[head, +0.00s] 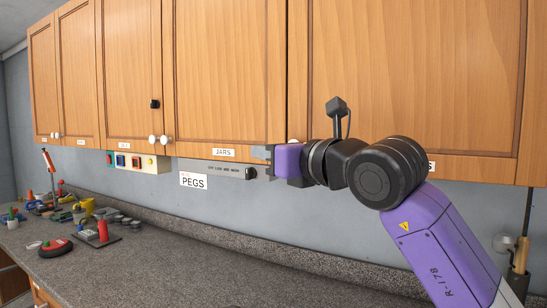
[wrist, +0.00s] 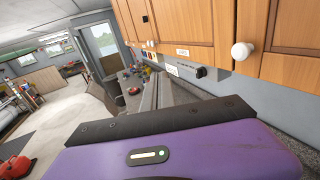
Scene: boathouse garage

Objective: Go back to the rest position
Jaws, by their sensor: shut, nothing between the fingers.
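My gripper (head: 263,153) is at the end of my purple and black arm, in front of the lower edge of the wall cabinets, just right of the JARS label (head: 223,153). Its fingers point left in the head view and hold nothing. In the wrist view the grey fingers (wrist: 165,92) lie together beyond the purple gripper body, pointing along the counter. The cabinet doors (head: 226,70) are closed. I cannot tell from the head view how far the gripper is from the door.
The grey speckled counter (head: 200,275) runs below, clear in front. Tools and small parts, with a red cylinder (head: 103,230), crowd its far left. A PEGS label (head: 193,180) and a switch box (head: 137,162) are on the wall. A red can (wrist: 15,167) stands on the floor.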

